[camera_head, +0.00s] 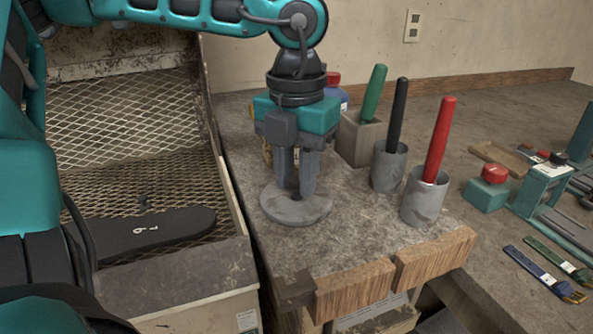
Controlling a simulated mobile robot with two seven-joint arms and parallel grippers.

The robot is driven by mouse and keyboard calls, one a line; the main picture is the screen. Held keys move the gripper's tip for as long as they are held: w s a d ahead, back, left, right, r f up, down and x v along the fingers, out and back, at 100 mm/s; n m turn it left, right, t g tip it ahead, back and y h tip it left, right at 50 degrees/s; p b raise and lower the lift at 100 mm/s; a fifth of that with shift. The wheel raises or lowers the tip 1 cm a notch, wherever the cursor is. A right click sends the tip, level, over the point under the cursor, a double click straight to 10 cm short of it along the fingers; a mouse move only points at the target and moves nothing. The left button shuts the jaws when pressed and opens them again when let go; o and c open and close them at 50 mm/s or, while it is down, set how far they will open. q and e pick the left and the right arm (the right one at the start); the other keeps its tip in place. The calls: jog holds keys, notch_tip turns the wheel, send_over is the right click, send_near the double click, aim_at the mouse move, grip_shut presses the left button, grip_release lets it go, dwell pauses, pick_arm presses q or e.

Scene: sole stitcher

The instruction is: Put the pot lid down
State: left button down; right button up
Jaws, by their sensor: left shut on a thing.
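My left gripper (297,192) comes down from above and is shut on the knob of the pot lid (292,212). The lid is a grey, round, flat disc that looks level. It is at or just above the grey stone-like bench top (330,240); I cannot tell if it touches. The fingers hide most of the knob. No open pot shows clearly under the lid. My right gripper is not in view.
Right of the lid stand grey cups with a black handle (397,115) and a red handle (440,140), and a square holder with a green handle (374,92). A red-capped bottle (334,80) is behind the gripper. Left is a mesh bin (130,125) with a black sole (155,232).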

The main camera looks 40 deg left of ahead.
aim_at(297, 177)
pick_arm(q)
jog(key=shift+f, duration=0.15)
jog(key=c, duration=0.9)
grip_release()
jog(key=shift+r, duration=0.25)
notch_tip(297, 177, up, 12)
jog(key=p, duration=0.2)
jog(key=shift+f, duration=0.1)
